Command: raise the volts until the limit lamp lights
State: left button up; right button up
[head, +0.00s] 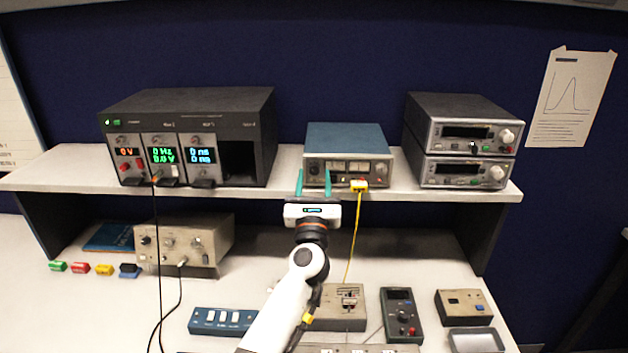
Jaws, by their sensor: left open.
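A dark instrument rack (188,130) stands on the shelf at the left. Its left module (125,158) shows an orange "0 V" reading above red parts. Its middle module shows a green reading (162,154) and its right module a blue one (202,155). I cannot make out which lamp is the limit lamp or whether it is lit. My left gripper (314,182) is open, its teal fingers pointing up in front of the teal-topped instrument (347,140) at mid-shelf. Nothing shows between the fingers. Contact with that instrument cannot be told. My right gripper is out of view.
Two stacked instruments (463,140) stand on the shelf's right. A yellow cable (355,235) hangs beside my gripper; black cables (158,255) hang at left. A beige box (186,246), coloured plugs (80,268), a blue switch strip (221,321) and a handheld meter (401,315) occupy the bench.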

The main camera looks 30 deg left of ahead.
pick_arm(q)
jog(key=b+v, duration=0.3)
jog(key=v, duration=0.8)
jog(key=shift+f+b, duration=0.2)
jog(key=shift+b, duration=0.2)
jog(key=shift+s, duration=0.1)
